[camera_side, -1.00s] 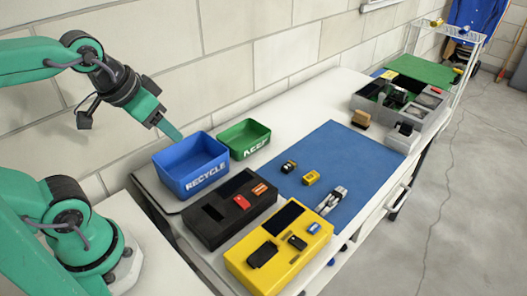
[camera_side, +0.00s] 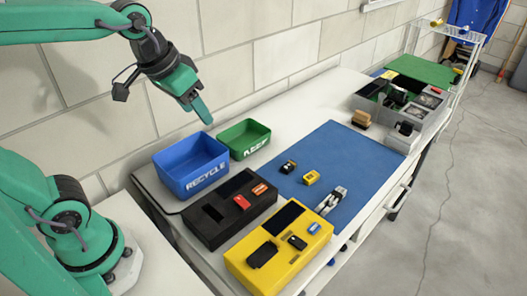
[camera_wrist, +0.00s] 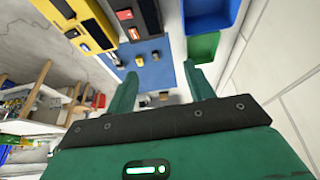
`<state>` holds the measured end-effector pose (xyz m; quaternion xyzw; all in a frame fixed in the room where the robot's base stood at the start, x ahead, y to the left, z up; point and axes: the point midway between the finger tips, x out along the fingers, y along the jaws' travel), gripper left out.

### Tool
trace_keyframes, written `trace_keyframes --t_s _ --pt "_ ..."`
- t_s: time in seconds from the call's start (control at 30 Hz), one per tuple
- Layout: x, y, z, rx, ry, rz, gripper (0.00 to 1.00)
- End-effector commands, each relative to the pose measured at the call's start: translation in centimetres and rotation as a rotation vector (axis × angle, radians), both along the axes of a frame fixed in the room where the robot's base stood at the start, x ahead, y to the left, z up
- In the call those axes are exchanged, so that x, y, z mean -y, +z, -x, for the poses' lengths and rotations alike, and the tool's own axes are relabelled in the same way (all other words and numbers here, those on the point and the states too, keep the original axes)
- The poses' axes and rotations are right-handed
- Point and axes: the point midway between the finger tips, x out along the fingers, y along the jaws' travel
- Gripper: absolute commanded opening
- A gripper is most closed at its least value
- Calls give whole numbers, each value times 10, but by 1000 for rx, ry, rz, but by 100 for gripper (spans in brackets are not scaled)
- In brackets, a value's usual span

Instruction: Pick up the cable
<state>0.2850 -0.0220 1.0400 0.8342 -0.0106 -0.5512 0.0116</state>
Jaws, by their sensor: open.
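A pale grey and black elongated bundle, which looks like the cable (camera_side: 331,201), lies on the blue mat (camera_side: 355,160) near its front edge, beside the yellow tray. A small pale shape at the mat's edge in the wrist view may be the same bundle (camera_wrist: 114,57). My gripper (camera_side: 201,108) hangs in the air above and behind the blue bin, far from the cable. In the wrist view its two green fingers (camera_wrist: 162,88) are spread apart with nothing between them.
A blue RECYCLE bin (camera_side: 192,183) and a green KEEP bin (camera_side: 235,151) stand along the wall. A black tray (camera_side: 205,238) and a yellow tray (camera_side: 320,241) hold small parts. A yellow part (camera_side: 311,177) and a black part (camera_side: 288,167) sit on the mat.

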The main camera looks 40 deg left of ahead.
Motion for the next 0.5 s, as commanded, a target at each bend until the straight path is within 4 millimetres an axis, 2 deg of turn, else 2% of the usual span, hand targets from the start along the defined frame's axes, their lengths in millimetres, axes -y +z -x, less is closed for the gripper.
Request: trace_keyframes --t_s 0.23,0.5 --pt "22 2 -46 -66 -6 12 53" --pt "51 -8 -95 -133 -7 20 53"
